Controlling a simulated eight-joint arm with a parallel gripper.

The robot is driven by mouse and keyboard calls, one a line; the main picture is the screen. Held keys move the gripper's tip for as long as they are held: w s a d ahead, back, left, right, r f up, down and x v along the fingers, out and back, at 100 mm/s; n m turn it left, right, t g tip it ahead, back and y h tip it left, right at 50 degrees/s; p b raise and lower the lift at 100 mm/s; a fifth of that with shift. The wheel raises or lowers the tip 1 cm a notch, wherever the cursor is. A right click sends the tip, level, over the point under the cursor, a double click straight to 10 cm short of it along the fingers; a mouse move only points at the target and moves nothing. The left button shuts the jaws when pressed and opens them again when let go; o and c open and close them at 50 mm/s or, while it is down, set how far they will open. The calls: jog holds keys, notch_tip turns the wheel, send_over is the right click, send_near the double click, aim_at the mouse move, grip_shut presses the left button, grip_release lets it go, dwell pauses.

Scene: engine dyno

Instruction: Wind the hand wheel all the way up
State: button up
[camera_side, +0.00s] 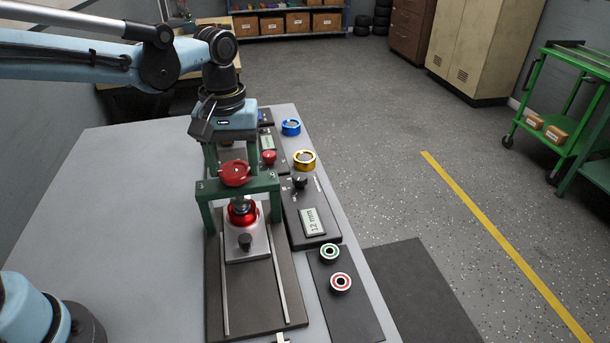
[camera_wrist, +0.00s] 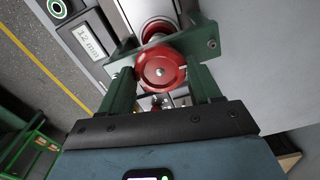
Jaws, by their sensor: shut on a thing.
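The red hand wheel (camera_side: 235,173) sits on top of the green crossbar (camera_side: 262,184) of a small press frame; it also shows in the wrist view (camera_wrist: 160,68). My gripper (camera_side: 233,165) points down from above, its green fingers on opposite sides of the wheel's rim, shut on it. Beneath the crossbar a shiny red part with a dark top (camera_side: 243,212) stands on a silver block (camera_side: 246,246) with a black knob in front. A display (camera_side: 313,221) beside the press reads 12 mm. The contact at the far side of the rim is partly hidden.
Right of the press are a gold-ringed knob (camera_side: 304,160), a blue-ringed knob (camera_side: 291,127), a small red knob (camera_side: 269,157), and green (camera_side: 330,252) and red (camera_side: 340,282) ringed buttons. The grey table (camera_side: 120,200) is clear to the left.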

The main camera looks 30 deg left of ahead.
jog(key=shift+n, duration=0.3)
jog(key=o, duration=1.1)
jog(key=shift+c, duration=0.2)
notch_tip(320, 180, up, 12)
jog(key=shift+r, duration=0.1)
jog(key=m+t, duration=0.7)
send_near(230, 169)
jog(key=s+a+f, duration=0.2)
jog(key=a+f, duration=0.3)
jog(key=f, duration=0.1)
jog(key=shift+s+a, duration=0.2)
jog(key=shift+a, duration=0.1)
